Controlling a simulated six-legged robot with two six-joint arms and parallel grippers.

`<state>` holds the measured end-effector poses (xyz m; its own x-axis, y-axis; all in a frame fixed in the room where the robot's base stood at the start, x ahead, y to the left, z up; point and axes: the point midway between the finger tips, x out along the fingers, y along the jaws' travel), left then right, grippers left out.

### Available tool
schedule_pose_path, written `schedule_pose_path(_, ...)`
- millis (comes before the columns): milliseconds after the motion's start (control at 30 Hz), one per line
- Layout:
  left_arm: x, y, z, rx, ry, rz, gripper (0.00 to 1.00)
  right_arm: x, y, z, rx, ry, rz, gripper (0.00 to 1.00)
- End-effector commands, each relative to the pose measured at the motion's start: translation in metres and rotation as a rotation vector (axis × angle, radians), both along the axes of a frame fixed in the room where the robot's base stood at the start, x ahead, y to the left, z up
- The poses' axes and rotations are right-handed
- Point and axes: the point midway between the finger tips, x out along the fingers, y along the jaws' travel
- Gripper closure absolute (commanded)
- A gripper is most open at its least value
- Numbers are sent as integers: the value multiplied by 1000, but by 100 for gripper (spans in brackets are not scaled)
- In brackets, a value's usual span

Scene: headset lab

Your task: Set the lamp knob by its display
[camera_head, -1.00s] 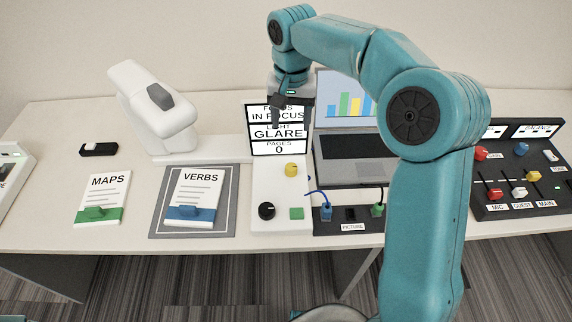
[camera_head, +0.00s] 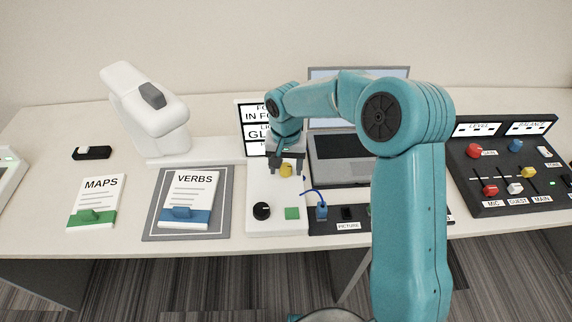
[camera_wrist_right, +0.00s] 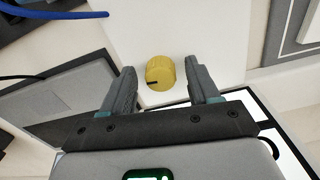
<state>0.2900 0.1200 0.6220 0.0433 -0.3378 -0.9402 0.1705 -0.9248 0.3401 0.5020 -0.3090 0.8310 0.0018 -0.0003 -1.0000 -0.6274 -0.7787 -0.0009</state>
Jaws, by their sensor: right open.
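The yellow lamp knob (camera_head: 286,170) stands on the white control panel (camera_head: 262,188), below the display (camera_head: 253,131). My right gripper (camera_head: 287,168) is above the knob, pointing down. In the right wrist view the knob (camera_wrist_right: 161,73) sits between the two open fingers (camera_wrist_right: 164,88), with a gap on each side; a dark mark shows on its edge. My arm covers part of the display; "IN FO" and "GL" can be read in part, and the rest is hidden. My left gripper is not in view.
A black knob (camera_head: 261,211) and a green button (camera_head: 292,213) sit on the same panel. A blue cable (camera_head: 312,193) runs close on the right, with a laptop (camera_head: 340,158) behind. The VERBS booklet (camera_head: 188,199) lies left. A mixer (camera_head: 510,170) is far right.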

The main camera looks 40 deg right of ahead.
Motion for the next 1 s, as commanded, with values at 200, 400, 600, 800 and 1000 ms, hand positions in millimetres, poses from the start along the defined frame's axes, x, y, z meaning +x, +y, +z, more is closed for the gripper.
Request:
schedule_pose_path(200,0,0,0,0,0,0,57,0,0,0,0,0,0,49)
schedule_pose_path(400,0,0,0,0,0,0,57,0,0,0,0,0,0,96)
schedule_pose_path(600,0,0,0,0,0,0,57,0,0,0,0,1,15,96)
schedule_pose_path(800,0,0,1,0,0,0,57,0,0,1,0,1,96,96)
schedule_pose_path(1000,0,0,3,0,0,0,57,0,0,1,-1,1,244,96)
